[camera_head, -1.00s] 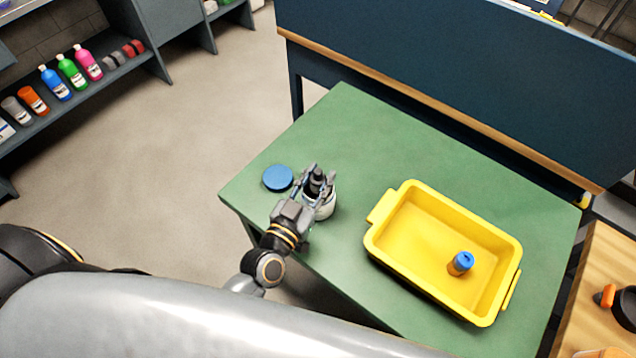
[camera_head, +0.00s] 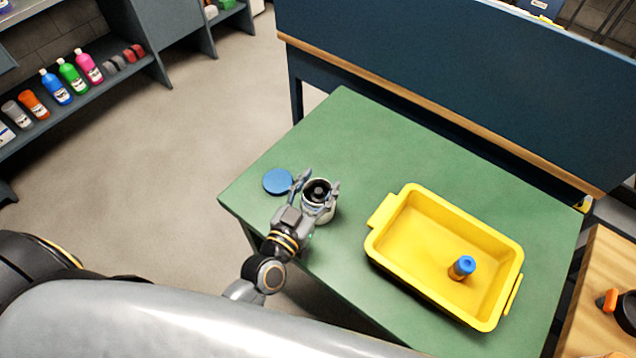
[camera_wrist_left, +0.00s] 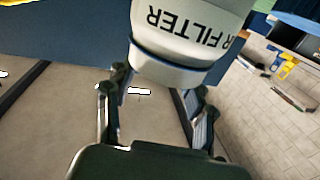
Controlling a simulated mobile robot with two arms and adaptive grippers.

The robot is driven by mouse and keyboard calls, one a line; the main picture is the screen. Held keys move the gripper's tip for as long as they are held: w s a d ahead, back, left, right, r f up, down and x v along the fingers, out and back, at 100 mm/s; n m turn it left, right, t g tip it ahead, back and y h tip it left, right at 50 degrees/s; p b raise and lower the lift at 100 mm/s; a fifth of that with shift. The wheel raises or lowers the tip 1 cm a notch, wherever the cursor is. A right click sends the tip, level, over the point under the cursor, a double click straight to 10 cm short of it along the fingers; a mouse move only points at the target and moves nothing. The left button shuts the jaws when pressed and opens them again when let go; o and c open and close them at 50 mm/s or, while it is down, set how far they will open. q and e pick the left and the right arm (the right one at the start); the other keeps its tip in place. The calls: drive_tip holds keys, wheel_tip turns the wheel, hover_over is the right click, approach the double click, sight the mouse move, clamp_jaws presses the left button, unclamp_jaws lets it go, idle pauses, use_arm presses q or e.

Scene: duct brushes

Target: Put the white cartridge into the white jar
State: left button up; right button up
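The white jar (camera_head: 322,215) stands on the green table near its left front edge. A dark round piece with a grey centre (camera_head: 318,191) sits in its mouth; I cannot tell whether this is the top of the white cartridge, whose white body is not separately visible. My left gripper (camera_head: 319,185) is open, its fingers spread on either side of the jar's top. In the left wrist view, a white cylinder with the word FILTER (camera_wrist_left: 185,45) stands just beyond the parted fingers (camera_wrist_left: 150,95). My right gripper is not in view.
A blue round lid (camera_head: 278,181) lies left of the jar. A yellow tray (camera_head: 395,262) is on the right of the green table (camera_head: 345,130), holding a small orange bottle with a blue top (camera_head: 462,267). The back of the table is clear. A dark blue panel (camera_head: 450,75) rises behind.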

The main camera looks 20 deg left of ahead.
use_arm(q)
drive_tip(key=shift+r, duration=0.1)
drive_tip(key=shift+r+p, duration=0.35)
drive_tip(key=shift+r, duration=0.1)
drive_tip(key=s+a+b, duration=0.2)
drive_tip(key=s, duration=0.9)
drive_tip(key=shift+s, duration=0.4)
